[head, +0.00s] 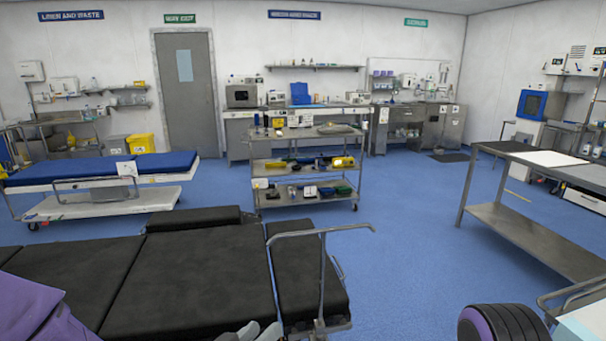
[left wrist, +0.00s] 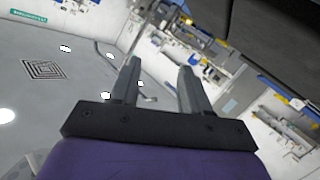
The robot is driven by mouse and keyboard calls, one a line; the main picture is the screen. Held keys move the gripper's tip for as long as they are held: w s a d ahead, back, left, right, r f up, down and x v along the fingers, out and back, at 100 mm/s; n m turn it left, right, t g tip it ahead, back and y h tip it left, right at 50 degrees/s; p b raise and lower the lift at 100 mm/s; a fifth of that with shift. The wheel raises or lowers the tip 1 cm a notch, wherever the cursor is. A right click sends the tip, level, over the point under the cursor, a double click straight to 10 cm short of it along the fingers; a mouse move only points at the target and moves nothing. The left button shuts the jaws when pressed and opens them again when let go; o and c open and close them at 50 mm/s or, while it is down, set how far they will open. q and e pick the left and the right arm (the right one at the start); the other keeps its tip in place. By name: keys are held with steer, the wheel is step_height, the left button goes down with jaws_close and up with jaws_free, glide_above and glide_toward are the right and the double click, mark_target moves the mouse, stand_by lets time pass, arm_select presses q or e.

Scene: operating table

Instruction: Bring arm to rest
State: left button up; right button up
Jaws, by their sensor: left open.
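My left gripper (head: 256,331) shows at the bottom edge of the head view, low beside the black padded operating table (head: 190,268). Only its grey fingertips show there; the rest is cut off by the frame. In the left wrist view, the left gripper (left wrist: 160,67) has its two fingers apart with nothing between them. That view is tilted and shows the ceiling and far walls behind the fingers. Purple parts of my arms show at the lower left and lower right of the head view. My right gripper is not in view.
A metal rail (head: 322,265) rises from the operating table's right end. A loaded cart (head: 305,187), a blue-padded stretcher (head: 100,168) and a steel table (head: 540,238) stand beyond. Blue floor (head: 405,225) is clear between the cart and steel table.

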arm_select(q)
steer(key=s+a+f+n+g+y, duration=0.4)
steer(key=a+f, duration=0.3)
steer(key=f, duration=0.4)
steer(key=s+a+f+n+g+y, duration=0.1)
steer(key=s+a+f+n+y, duration=0.3)
steer(key=a+f, duration=0.55)
steer(key=s+a+f+g+y, duration=0.1)
steer(key=s+a+f+g, duration=0.1)
steer(key=s+f, duration=0.3)
steer(key=s+a+f+g+y, duration=0.1)
steer(key=s+a+f+g, duration=0.2)
steer(key=s, duration=1)
step_height(320, 180, down, 3)
steer(key=shift+s+a+r+g, duration=0.1)
steer(key=shift+s+a+g, duration=0.15)
steer(key=shift+a+g, duration=0.05)
steer(key=shift+s, duration=0.1)
